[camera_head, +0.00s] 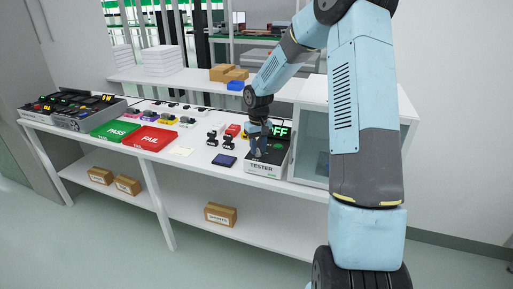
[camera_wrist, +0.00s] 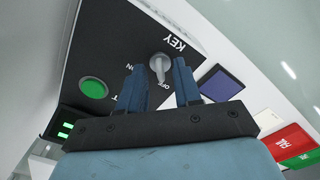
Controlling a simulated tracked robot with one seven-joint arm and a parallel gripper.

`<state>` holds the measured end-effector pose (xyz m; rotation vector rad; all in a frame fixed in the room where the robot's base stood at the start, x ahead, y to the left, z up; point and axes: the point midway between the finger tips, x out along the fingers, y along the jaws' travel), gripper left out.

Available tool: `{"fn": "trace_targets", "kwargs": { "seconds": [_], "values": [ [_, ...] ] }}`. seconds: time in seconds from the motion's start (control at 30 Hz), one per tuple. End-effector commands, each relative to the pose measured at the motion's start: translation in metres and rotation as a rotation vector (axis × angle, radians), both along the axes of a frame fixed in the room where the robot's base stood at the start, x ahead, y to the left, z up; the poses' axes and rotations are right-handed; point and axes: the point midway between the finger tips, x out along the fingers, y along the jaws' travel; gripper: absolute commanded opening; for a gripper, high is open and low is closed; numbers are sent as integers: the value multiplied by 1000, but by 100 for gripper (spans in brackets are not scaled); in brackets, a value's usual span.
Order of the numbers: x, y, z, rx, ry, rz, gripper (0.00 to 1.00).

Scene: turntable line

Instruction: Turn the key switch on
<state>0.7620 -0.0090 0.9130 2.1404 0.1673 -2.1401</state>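The tester (camera_head: 264,168) is a box with a black top at the right end of the white bench; its display (camera_head: 280,132) reads OFF in green. In the wrist view, the grey key switch (camera_wrist: 160,64) sits on the black panel by the labels KEY, ON and OFF. My gripper (camera_wrist: 158,78) is open, with one blue finger on each side of the key and a gap visible on both sides. I cannot tell how deep the fingertips reach. A round green button (camera_wrist: 93,88) is left of the key. In the head view my gripper (camera_head: 257,146) is over the tester and hides the key.
A dark blue pad (camera_head: 224,160) lies left of the tester, also in the wrist view (camera_wrist: 221,84). Small black devices (camera_head: 226,141), the red FAIL tray (camera_head: 150,139) and the green PASS tray (camera_head: 114,130) are further left. A glass-fronted cabinet (camera_head: 310,155) stands close right.

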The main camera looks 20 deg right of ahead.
Motion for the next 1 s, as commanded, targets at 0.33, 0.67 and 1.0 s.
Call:
{"fn": "trace_targets", "kwargs": {
  "seconds": [0.33, 0.67, 1.0],
  "values": [
    [0, 1, 0, 0, 0, 1, 23],
    [0, 1, 0, 0, 0, 1, 0],
    [0, 4, 0, 0, -1, -7, 0]
  ]
}}
